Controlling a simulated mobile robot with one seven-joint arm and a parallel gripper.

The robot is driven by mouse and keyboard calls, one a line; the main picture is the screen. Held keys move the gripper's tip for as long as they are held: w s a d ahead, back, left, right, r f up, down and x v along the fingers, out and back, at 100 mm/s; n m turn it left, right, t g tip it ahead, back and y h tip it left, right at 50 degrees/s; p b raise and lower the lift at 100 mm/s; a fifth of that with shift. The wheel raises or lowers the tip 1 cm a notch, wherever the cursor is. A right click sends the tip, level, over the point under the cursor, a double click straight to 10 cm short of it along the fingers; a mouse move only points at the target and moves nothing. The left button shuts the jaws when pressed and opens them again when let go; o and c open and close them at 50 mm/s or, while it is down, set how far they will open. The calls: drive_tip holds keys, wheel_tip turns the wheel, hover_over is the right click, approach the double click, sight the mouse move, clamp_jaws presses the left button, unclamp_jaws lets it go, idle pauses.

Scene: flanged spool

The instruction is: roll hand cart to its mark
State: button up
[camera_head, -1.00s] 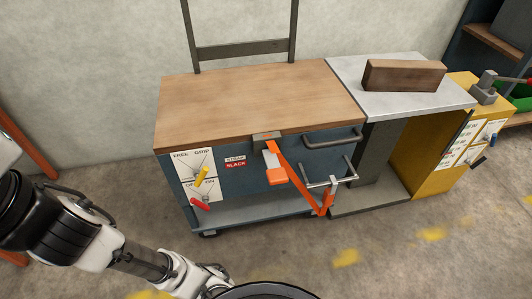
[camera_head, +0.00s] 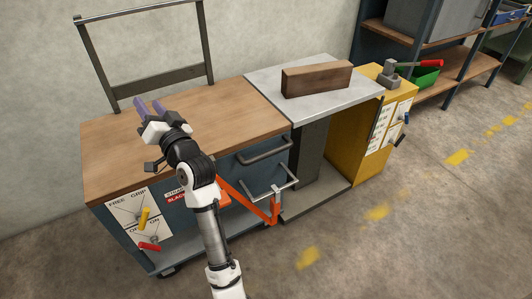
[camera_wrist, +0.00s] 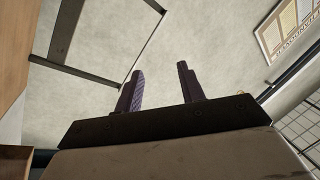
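The hand cart (camera_head: 230,128) has a wooden top, blue sides and a dark upright push frame (camera_head: 160,80) at its back left. Its front carries a yellow lever (camera_head: 144,217) and a red lever (camera_head: 149,246) on white label plates. My arm hides part of the cart front.
A metal-topped stand (camera_head: 320,105) holding a brown block (camera_head: 317,78) sits against the cart's right side. A yellow cabinet (camera_head: 352,138) and shelves (camera_head: 420,40) lie beyond. Yellow floor marks (camera_head: 377,212) run across open floor in front.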

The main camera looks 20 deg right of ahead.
drive_tip(key=d+f+m+g+h, duration=0.1)
drive_tip(key=d+f+m+h, duration=0.15)
drive_tip(key=d+f, duration=0.45)
drive_tip(key=d+f+m+g+h, duration=0.1)
drive_tip(key=d+f+m, duration=0.2)
drive_tip(key=d+f, duration=0.5)
drive_tip(key=m+g+h+p, duration=0.2)
drive_tip(key=m, duration=0.5)
approach(268, 156)
drive_tip(key=shift+y, duration=0.25)
drive_tip(key=p+x, duration=0.1)
drive_tip(key=x, duration=1)
drive_tip(key=shift+d+f, duration=0.1)
clamp_jaws()
